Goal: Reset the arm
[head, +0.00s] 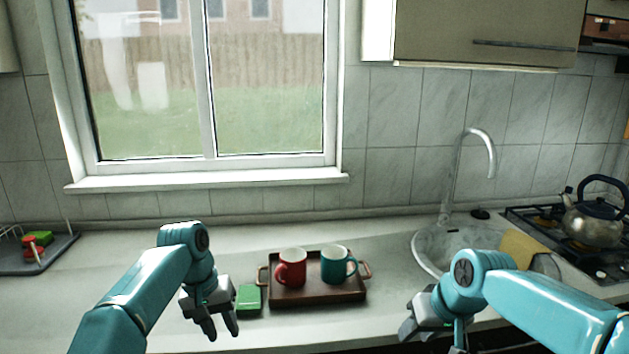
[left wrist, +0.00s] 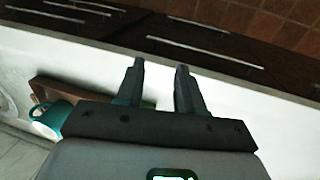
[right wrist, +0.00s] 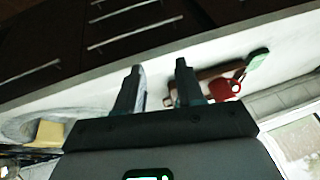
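My left gripper (head: 223,331) hangs over the counter, left of the brown tray, with its fingers apart and nothing between them. Its parted fingers also show in the left wrist view (left wrist: 158,85). My right gripper (head: 432,340) is over the counter's front, right of the tray. In the right wrist view its fingers (right wrist: 158,88) stand apart and empty. Both grippers are apart from the mugs. A red mug (head: 291,268) and a teal mug (head: 335,265) stand upright on the tray (head: 318,296).
A green block or sponge (head: 249,298) lies between my left gripper and the tray. A round sink (head: 428,250) with a tall faucet (head: 487,140) and a yellow cloth (head: 520,252) are at right. A kettle (head: 592,222) stands on the stove. A dish rack (head: 40,262) is far left.

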